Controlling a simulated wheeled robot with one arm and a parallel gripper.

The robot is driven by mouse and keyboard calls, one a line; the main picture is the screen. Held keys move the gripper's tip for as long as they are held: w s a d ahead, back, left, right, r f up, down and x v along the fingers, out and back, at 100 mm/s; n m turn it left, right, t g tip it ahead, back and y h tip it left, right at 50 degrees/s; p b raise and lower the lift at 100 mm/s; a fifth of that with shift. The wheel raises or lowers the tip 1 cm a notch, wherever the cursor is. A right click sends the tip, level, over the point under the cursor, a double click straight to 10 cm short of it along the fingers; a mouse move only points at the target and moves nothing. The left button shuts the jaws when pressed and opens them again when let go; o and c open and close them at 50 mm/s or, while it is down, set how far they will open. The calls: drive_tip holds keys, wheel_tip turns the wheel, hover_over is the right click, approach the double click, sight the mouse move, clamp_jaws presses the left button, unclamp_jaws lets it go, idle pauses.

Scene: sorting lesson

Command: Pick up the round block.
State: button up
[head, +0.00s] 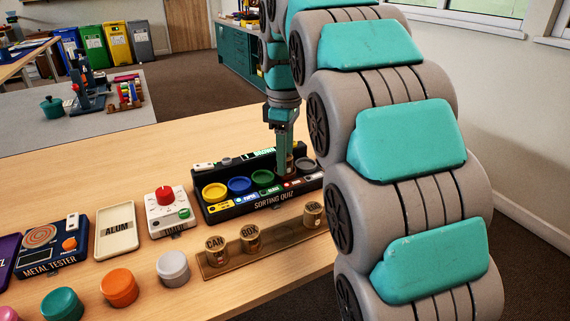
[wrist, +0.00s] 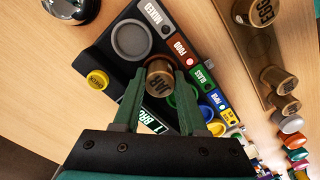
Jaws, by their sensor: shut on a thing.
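A round brown block marked JAR (wrist: 158,80) sits between the fingertips of my gripper (wrist: 160,84) in the wrist view. The green fingers are shut on its sides. In the head view my gripper (head: 287,166) is at the right part of the black Sorting Quiz board (head: 262,205), around the red-labelled FOOD place. I cannot tell whether the block touches the board. Other round blocks stand in a wooden tray (head: 268,247): CAN (head: 216,252), BOX (head: 250,240) and one at the right end (head: 313,215), which reads EGG in the wrist view (wrist: 262,12). A gap separates BOX from it.
The board has yellow (head: 214,190), blue (head: 239,184) and green (head: 262,177) round places. Left of it are a timer (head: 168,210), an ALUM plate (head: 116,229) and a metal tester (head: 50,246). Several coloured knobs, such as an orange one (head: 118,287), line the front.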

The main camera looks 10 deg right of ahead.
clamp_jaws()
drive_tip(key=shift+r, duration=0.1)
